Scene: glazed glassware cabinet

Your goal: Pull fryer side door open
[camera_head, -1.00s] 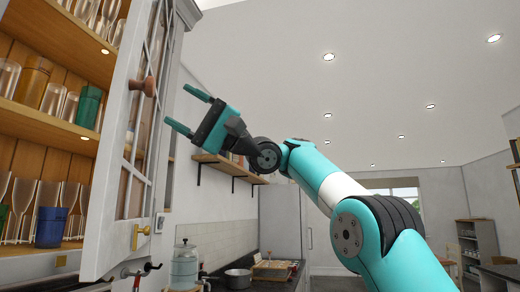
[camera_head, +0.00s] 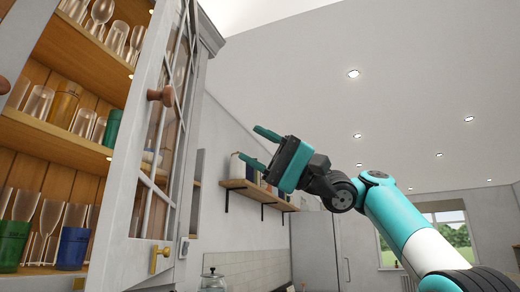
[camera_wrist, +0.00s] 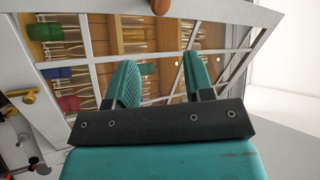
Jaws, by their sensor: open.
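A white glazed cabinet door (camera_head: 130,190) stands swung out from the cabinet at the left of the head view. It has a round brown knob (camera_head: 160,95) and a brass latch (camera_head: 160,257) low down. My gripper (camera_head: 254,146) is open and empty, in free air to the right of the door, its fingers pointing left. In the wrist view my open fingers (camera_wrist: 160,70) show in front of glazed panes with glasses behind them, and a brown knob (camera_wrist: 160,7) is at the top edge, apart from the fingers. No fryer is identifiable in the head view.
Open wooden shelves (camera_head: 70,145) hold clear, green and blue glasses. Another brown knob (camera_head: 4,85) shows at the far left edge. A wall shelf (camera_head: 255,193) with jars is behind my gripper. The upper right is open room.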

